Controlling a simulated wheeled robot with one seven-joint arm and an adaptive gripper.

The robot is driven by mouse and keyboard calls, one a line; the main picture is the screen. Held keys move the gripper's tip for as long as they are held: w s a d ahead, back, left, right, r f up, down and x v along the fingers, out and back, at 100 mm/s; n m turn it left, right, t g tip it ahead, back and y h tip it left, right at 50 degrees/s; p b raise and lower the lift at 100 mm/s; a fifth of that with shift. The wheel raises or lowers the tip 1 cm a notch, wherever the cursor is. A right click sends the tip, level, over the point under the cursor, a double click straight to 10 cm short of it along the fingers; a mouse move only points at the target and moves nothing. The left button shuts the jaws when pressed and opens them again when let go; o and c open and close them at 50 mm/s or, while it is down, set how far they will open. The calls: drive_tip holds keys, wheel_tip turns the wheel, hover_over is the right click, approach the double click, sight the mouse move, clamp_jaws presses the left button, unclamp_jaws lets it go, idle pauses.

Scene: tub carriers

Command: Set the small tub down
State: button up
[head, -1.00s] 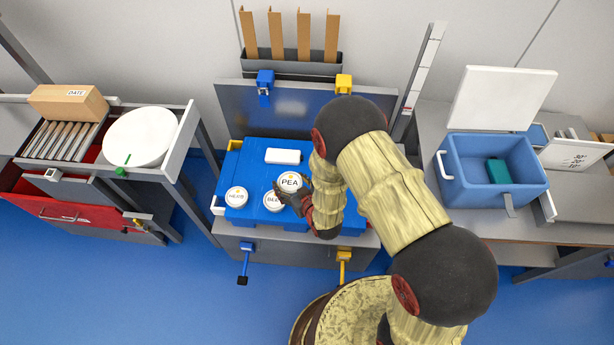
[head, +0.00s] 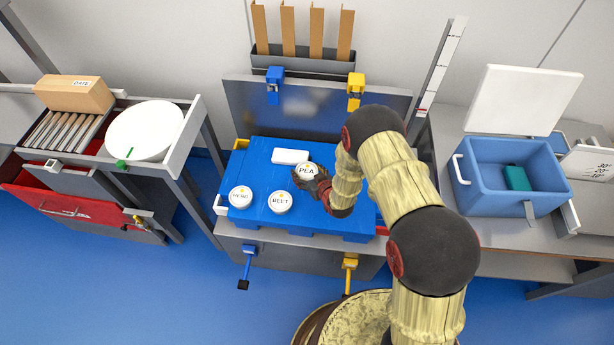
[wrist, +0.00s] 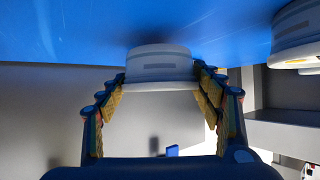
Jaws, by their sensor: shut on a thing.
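The small white tub labelled PEA (head: 308,172) is between the fingers of my gripper (head: 318,184), over the right middle of the blue carrier top (head: 255,222). In the wrist view my gripper (wrist: 161,80) is shut on the sides of this tub (wrist: 158,62), which looks upright relative to the blue surface (wrist: 90,30) and at or very close to it. I cannot tell whether it touches. A white tub labelled BEET (head: 280,202) and another white tub (head: 240,197) with a hard-to-read label stand to its left and nearer.
A white block (head: 290,156) lies on the carrier just behind and left of the PEA tub. An upright grey panel (head: 320,110) with blue and yellow latches stands behind. A blue cooler (head: 510,190) is on the right bench. Bare carrier top lies at the front.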

drive_tip(key=shift+f, duration=0.9)
drive_tip(key=shift+r, duration=0.1)
drive_tip(key=o, duration=0.8)
drive_tip(key=shift+f+b, duration=0.2)
drive_tip(key=shift+b, duration=0.15)
drive_tip(key=o, duration=0.5)
drive_tip(key=shift+r, duration=0.1)
